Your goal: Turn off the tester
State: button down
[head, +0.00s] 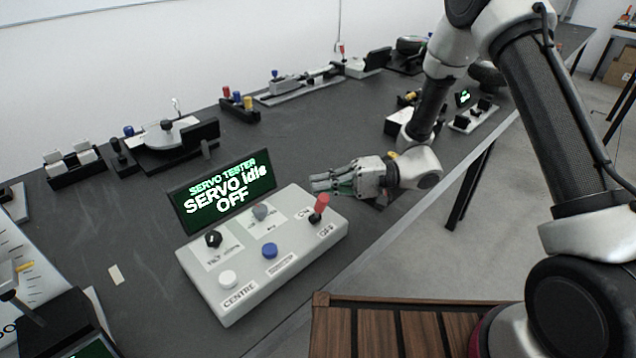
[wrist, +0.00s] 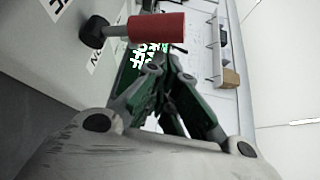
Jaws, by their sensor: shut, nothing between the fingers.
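The servo tester (head: 262,258) is a light grey box on the dark bench. Its screen (head: 222,190) reads "SERVO TESTER", "SERVO idle", "OFF" in green. A red-handled toggle lever (head: 319,206) stands at the box's right end, tilted, beside partly hidden ON/OFF labels. The box also has a black knob (head: 213,238), a grey knob (head: 260,211), a blue button (head: 269,250) and a white button (head: 228,279). My gripper (head: 318,183) is shut and empty, just behind the red lever. In the wrist view the red handle (wrist: 157,28) lies close beside the closed fingers (wrist: 165,60); contact cannot be told.
Other devices line the bench's back edge, including a turntable-like unit (head: 168,136) and white blocks on a black base (head: 74,164). A small device with a green screen (head: 463,97) stands at the right.

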jog(key=shift+s+d, duration=0.4)
jog(key=shift+d, duration=0.05)
jog(key=shift+s+d, duration=0.1)
dwell(0.4)
jog(key=v, duration=1.2)
